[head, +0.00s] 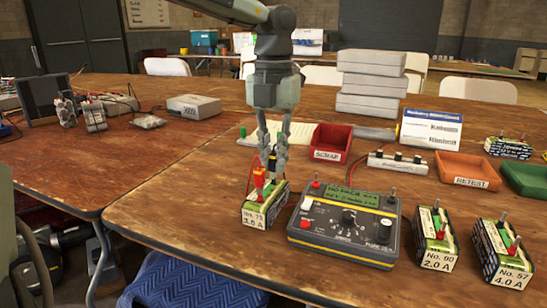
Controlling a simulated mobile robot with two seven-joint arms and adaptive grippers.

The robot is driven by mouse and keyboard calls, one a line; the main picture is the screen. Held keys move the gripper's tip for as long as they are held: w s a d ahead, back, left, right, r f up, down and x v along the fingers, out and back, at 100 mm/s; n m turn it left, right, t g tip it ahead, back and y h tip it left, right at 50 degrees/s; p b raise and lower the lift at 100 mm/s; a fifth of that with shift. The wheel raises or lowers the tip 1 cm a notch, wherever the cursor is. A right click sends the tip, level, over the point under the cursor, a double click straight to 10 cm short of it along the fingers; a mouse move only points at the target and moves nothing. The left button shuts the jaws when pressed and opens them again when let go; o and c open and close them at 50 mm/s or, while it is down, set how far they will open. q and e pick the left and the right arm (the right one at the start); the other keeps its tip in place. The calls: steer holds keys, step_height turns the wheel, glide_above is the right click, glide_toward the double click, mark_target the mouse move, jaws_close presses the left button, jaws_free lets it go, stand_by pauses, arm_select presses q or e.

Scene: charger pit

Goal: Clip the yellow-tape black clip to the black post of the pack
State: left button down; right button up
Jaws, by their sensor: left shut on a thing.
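My left gripper (272,150) points down over a battery pack (264,210), labelled 3.0 A, near the table's front edge. Its fingers are shut on a small dark thing, which looks like the black clip (272,163), at the pack's top. The fingers hide most of it, and I cannot make out its tape or whether it touches the black post. A red clip (259,178) stands upright on the same pack, just left of the fingertips. My right gripper is not in view.
The charger (343,226) with knobs and switches stands right of the pack. Packs No. 90 (436,240) and No. 57 (502,254) stand further right. Behind are a red scrap bin (331,142), a power strip (397,163), an orange retest bin (466,170) and stacked boxes (371,84). Bare tabletop lies left of the pack.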

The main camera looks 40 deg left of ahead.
arm_select(q)
steer(key=c, duration=1.4)
jaws_free()
steer(key=shift+c, duration=0.2)
steer(key=shift+o, duration=0.4)
steer(key=shift+o, duration=0.7)
steer(key=shift+r, duration=0.15)
steer(key=shift+r+p, duration=2.45)
steer(key=shift+r, duration=1.2)
